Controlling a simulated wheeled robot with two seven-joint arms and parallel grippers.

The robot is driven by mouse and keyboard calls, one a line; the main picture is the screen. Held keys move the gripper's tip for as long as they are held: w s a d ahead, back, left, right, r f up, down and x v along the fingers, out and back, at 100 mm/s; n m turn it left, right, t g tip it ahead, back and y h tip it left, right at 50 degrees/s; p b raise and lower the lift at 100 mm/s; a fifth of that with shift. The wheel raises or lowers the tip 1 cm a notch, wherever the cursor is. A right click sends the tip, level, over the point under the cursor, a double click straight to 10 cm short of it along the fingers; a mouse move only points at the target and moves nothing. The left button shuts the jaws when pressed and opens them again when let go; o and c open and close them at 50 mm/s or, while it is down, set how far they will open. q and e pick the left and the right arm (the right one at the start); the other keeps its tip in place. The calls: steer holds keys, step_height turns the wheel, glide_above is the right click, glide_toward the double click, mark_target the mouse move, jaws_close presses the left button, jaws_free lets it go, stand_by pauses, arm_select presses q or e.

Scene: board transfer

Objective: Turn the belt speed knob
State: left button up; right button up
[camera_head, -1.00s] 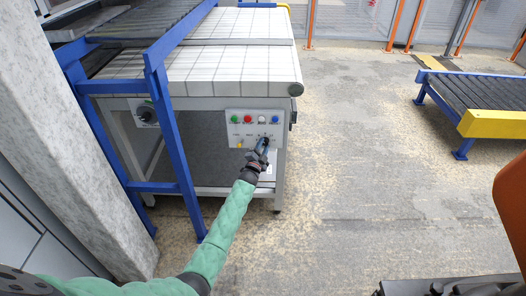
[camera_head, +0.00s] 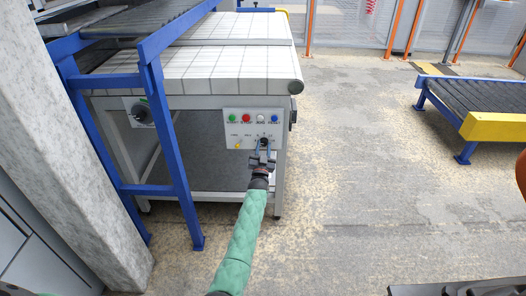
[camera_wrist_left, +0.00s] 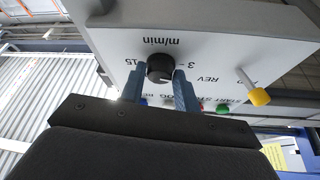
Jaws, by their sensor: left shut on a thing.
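The belt speed knob (camera_head: 264,141) is a small dark knob at the lower right of the white control panel (camera_head: 231,144) on the conveyor's end. In the left wrist view, the black knob (camera_wrist_left: 160,67) stands beside "m/min" and number markings. My left gripper (camera_head: 264,152) is in front of the panel, its blue fingers (camera_wrist_left: 155,88) on either side of the knob and shut on it. The fingers hide part of the knob's sides. My right gripper is not in view.
Green, red, white and blue buttons (camera_head: 246,118) line the panel's top, and a yellow selector (camera_wrist_left: 258,97) sits beside the knob. A blue frame (camera_head: 170,140) stands left of the panel.

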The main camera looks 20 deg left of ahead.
arm_select(q)
steer(key=shift+d+n+y+b, duration=0.15)
steer(key=shift+n+y+b, duration=0.25)
steer(key=shift+n+y, duration=1)
steer(key=shift+n+h, duration=0.4)
steer(key=shift+n, duration=0.2)
steer(key=o, duration=0.9)
steer(key=shift+w, duration=0.1)
steer(key=shift+o, duration=0.2)
